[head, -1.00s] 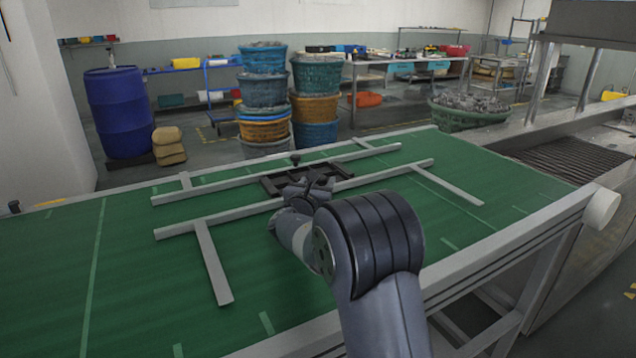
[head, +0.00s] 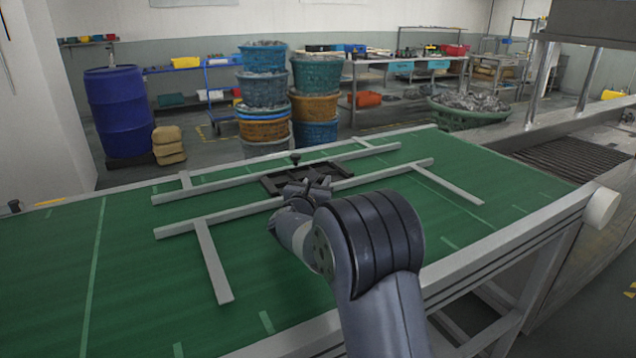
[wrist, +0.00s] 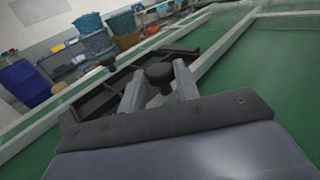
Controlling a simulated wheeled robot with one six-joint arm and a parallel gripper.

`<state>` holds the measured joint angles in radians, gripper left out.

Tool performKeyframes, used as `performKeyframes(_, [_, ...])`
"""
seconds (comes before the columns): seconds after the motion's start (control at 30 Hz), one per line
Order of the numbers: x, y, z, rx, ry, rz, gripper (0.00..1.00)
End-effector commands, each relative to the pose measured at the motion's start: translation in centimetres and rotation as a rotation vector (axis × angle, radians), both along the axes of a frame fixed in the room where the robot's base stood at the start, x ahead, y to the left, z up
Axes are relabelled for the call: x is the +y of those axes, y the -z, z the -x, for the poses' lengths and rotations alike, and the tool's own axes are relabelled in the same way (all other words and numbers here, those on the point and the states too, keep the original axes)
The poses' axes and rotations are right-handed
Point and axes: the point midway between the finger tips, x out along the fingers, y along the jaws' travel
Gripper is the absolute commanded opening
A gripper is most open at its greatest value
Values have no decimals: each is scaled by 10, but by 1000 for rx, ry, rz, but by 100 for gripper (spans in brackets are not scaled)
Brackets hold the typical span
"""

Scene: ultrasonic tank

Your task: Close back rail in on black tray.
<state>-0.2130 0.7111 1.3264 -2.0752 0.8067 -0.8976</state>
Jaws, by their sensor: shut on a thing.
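The black tray (head: 327,171) lies on the green belt between two pale grey rails. The back rail (head: 215,186) runs along its far side; from here I cannot tell whether it touches the tray. The front rail (head: 385,175) runs along the near side. My gripper (head: 310,187) is at the tray's near side, partly hidden by my arm. In the wrist view, its fingers (wrist: 160,92) are closed around a black knob (wrist: 159,73). A second black knob (wrist: 107,60) stands farther off, and shows at the tray's far side in the head view (head: 295,158).
Crossbars extend from the rails over the belt (head: 150,290), which is otherwise clear. A belt side frame (head: 500,245) runs along the near right. A metal machine (head: 580,150) stands at right. A blue drum (head: 118,112) and stacked baskets (head: 265,95) stand behind.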

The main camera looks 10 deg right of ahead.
Motion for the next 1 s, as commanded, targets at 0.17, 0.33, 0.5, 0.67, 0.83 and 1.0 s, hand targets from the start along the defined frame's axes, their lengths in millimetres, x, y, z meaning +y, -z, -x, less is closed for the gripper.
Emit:
performKeyframes(0.17, [-2, 3, 6, 0, 0, -1, 0])
performKeyframes(0.33, [-3, 1, 11, 1, 1, 0, 0])
performKeyframes(0.5, [-3, 0, 10, 1, 0, 0, 0])
performKeyframes(0.67, [-3, 0, 10, 1, 0, 0, 42])
performKeyframes(0.83, [-3, 0, 10, 0, 0, 0, 50])
performKeyframes(1.0, [-3, 0, 11, 0, 0, 0, 50])
